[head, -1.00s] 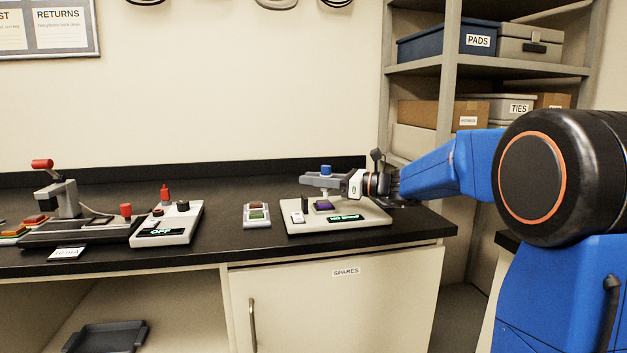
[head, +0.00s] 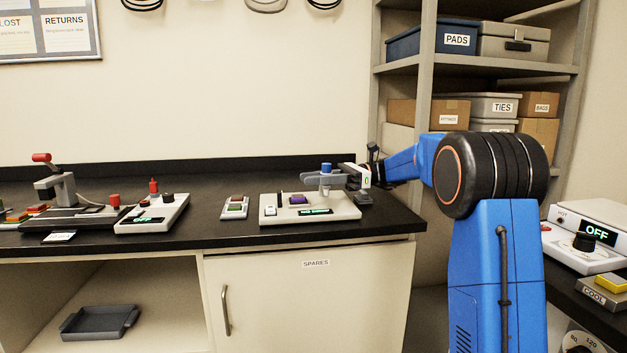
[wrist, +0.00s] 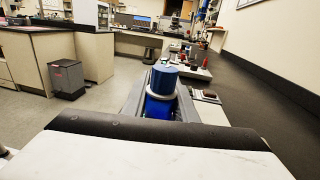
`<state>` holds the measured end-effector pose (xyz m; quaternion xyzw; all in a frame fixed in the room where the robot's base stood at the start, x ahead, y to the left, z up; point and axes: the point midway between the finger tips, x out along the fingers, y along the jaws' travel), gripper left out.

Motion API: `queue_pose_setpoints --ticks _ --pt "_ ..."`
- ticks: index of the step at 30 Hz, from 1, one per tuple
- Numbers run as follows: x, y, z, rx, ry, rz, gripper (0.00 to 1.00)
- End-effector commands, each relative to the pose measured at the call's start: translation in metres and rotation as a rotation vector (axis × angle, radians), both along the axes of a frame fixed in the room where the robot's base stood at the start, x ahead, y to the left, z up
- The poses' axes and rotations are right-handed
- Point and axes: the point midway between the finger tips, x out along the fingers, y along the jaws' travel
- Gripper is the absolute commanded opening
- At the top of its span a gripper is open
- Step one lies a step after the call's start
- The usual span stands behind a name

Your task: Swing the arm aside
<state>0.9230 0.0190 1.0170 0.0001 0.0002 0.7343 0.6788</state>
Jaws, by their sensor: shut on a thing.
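The stylus profiler is a pale box (head: 338,209) on the black bench in the head view, with a lit green display (head: 314,211) on its front. A purple piece (head: 299,199) lies on its top. The blue knob (head: 326,168) stands above the box, right of the purple piece. My gripper (head: 322,181) reaches in from the right with its grey fingers shut around the knob. In the wrist view the blue knob (wrist: 163,80), with a silver collar below, sits between the fingers. The profiler's swing arm under the knob is mostly hidden by the fingers.
A shelf unit (head: 425,90) rises behind my arm. A hot plate (head: 585,240) stands at the right.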

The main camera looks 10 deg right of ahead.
Motion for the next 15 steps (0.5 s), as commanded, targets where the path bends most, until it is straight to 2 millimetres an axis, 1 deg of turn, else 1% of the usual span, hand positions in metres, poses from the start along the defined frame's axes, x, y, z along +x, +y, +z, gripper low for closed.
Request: queue_pose_setpoints --ticks 6,15 --pt "0.0007 0.0001 0.0001 0.0 0.0 0.052 0.0" --pt "0.0005 -0.0001 0.0003 0.0 0.0 0.064 0.0"
